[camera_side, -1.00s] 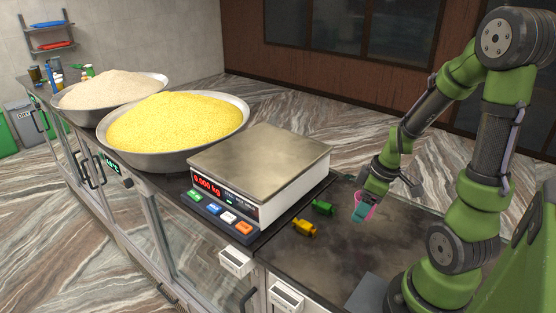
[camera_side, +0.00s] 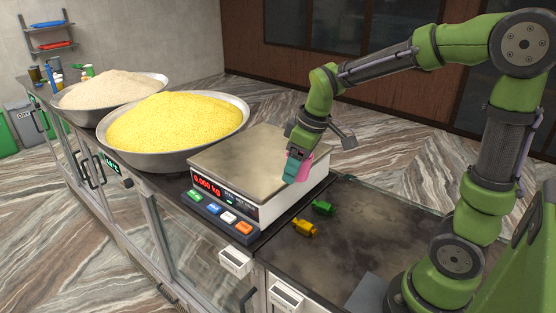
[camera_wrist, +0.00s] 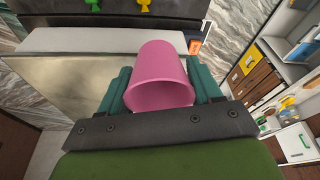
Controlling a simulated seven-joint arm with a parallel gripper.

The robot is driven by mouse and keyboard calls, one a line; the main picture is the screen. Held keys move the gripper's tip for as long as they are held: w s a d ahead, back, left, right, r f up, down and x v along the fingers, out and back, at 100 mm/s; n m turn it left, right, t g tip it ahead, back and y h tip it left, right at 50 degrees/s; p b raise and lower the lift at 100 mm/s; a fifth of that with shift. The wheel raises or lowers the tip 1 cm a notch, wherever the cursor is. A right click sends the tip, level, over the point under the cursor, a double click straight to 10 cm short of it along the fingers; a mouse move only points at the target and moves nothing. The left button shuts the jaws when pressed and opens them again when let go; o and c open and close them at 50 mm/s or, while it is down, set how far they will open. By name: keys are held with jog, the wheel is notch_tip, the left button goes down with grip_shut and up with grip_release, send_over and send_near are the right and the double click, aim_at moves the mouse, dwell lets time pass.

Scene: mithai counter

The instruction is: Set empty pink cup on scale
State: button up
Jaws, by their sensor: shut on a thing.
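The pink cup (camera_wrist: 158,75) is between the teal fingers of my gripper (camera_wrist: 160,88) in the wrist view, its open mouth toward the camera; the inside that shows is plain pink. In the side view, my gripper (camera_side: 298,168) is shut on the cup (camera_side: 305,166), which is partly hidden by a finger. They are at the right part of the scale's metal plate (camera_side: 245,160). I cannot tell whether the cup touches the plate. The scale's red display (camera_side: 207,187) reads 0.000 kg.
A bowl of yellow grains (camera_side: 175,122) stands left of the scale, with a bowl of pale grains (camera_side: 110,88) behind it. A green weight (camera_side: 322,207) and a yellow weight (camera_side: 304,228) lie on the dark counter (camera_side: 365,225) right of the scale.

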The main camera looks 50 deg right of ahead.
send_over(255, 172)
jog(key=s, duration=0.2)
jog(key=shift+w+d+f, duration=0.1)
jog(key=shift+f, duration=0.5)
jog(key=x, duration=0.2)
jog(key=shift+w+f, duration=0.15)
jog(key=shift+f, duration=0.65)
jog(key=shift+f, duration=0.2)
jog(key=o, duration=1)
jog(key=shift+o, duration=0.2)
